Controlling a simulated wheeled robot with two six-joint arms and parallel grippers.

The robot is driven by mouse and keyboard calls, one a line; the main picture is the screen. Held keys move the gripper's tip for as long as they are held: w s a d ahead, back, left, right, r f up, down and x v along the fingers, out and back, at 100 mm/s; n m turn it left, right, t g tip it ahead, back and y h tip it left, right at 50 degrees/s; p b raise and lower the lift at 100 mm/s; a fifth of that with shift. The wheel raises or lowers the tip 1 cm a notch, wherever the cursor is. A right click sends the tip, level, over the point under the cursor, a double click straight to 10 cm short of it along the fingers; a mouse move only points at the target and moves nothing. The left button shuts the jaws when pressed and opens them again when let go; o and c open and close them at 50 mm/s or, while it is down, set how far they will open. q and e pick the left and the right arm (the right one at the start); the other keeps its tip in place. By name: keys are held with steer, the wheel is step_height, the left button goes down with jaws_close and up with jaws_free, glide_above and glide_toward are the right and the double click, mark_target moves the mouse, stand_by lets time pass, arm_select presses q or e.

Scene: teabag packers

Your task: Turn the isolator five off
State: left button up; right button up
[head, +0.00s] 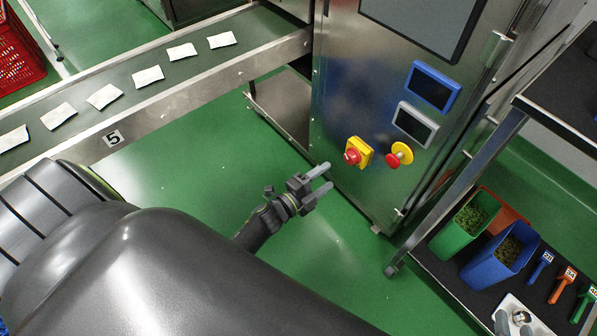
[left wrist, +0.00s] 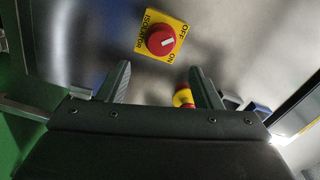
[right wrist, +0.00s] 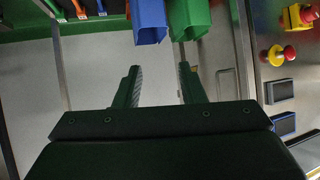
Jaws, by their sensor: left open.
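The isolator (head: 352,157) is a red rotary knob on a yellow plate, on the steel front of a machine beside the conveyor marked 5 (head: 113,137). In the left wrist view the isolator (left wrist: 161,40) shows ISOLATOR, OFF and ON lettering; I cannot tell which word its white mark points to. It also shows at the top right of the right wrist view (right wrist: 298,16). My left gripper (head: 325,182) is open and empty, in front of the panel, below and left of the isolator and apart from it. My right gripper (right wrist: 160,82) is open and empty, facing the shelf.
A red mushroom button (head: 399,154) on a yellow base sits right of the isolator. Blue (head: 433,88) and grey (head: 415,124) framed displays are above it. A shelf at right holds green (head: 465,222) and blue (head: 500,258) bins and several scoops. Green floor is open below the panel.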

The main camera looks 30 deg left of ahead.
arm_select(q)
steer(key=v, duration=0.8)
steer(key=shift+s+p, duration=0.3)
steer(key=shift+p, duration=0.15)
arm_select(e)
steer(key=s+a+f+g+y, duration=0.1)
steer(key=s+a+f+g, duration=0.1)
steer(key=s+f+g, duration=0.2)
steer(key=s+f, duration=0.1)
steer(key=s, duration=0.1)
steer(key=shift+s+g, duration=0.35)
steer(key=shift+g, duration=0.05)
arm_select(q)
steer(key=shift+a, duration=0.1)
arm_select(e)
steer(key=shift+f, duration=0.1)
